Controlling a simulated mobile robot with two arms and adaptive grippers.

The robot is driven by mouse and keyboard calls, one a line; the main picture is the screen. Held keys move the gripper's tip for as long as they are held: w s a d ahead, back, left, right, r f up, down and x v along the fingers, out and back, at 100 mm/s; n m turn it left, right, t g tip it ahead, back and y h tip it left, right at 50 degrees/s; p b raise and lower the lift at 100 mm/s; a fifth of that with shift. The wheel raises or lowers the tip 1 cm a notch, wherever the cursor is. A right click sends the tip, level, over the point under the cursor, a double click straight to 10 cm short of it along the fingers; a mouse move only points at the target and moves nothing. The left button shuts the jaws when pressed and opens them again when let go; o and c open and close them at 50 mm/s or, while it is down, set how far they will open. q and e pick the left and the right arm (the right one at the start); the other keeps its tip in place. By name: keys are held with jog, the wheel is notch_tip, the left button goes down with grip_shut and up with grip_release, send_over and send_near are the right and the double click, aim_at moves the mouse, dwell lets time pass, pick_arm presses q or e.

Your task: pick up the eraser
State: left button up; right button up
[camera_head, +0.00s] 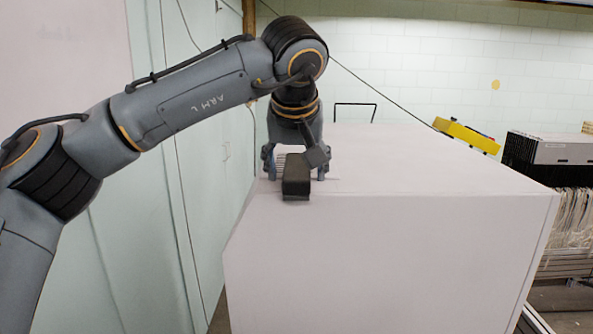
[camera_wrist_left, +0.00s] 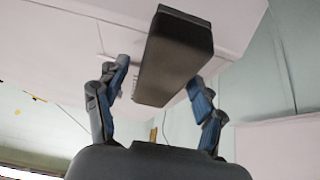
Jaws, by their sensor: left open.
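The eraser (camera_head: 296,178) is a dark, block-shaped piece on the top of a large white box (camera_head: 390,260), at its front edge near the left corner. It also shows in the wrist view (camera_wrist_left: 174,56), between and beyond the fingertips. My left gripper (camera_head: 296,172) points down over the eraser with one finger on each side. In the wrist view its two blue-padded fingers (camera_wrist_left: 160,85) are spread, with a gap on the left side of the eraser; whether the right finger touches it I cannot tell. My right gripper is not in view.
The rest of the white box top is clear. A yellow tool (camera_head: 466,135) lies beyond its right back edge. A dark and white unit with many threads (camera_head: 570,205) stands at the right. A pale green wall with doors (camera_head: 205,170) is close on the left.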

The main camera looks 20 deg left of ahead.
aim_at(298, 160)
pick_arm(q)
jog(key=shift+s+d, duration=0.1)
jog(key=shift+c, duration=0.8)
jog(key=shift+r, duration=0.1)
jog(key=c, duration=1.2)
jog(key=shift+r, duration=0.1)
jog(key=shift+r, duration=0.25)
notch_tip(298, 160, up, 2)
jog(key=shift+r, duration=0.25)
jog(key=v, duration=0.2)
jog(key=b+v, duration=0.1)
jog(key=v, duration=0.2)
jog(key=b+v, duration=0.1)
jog(key=v, duration=0.1)
jog(key=shift+s+f, duration=0.15)
jog(key=shift+s, duration=0.35)
jog(key=s+d+r+b, duration=0.1)
jog(key=s+r, duration=0.3)
jog(key=s, duration=0.5)
jog(key=shift+d, duration=0.45)
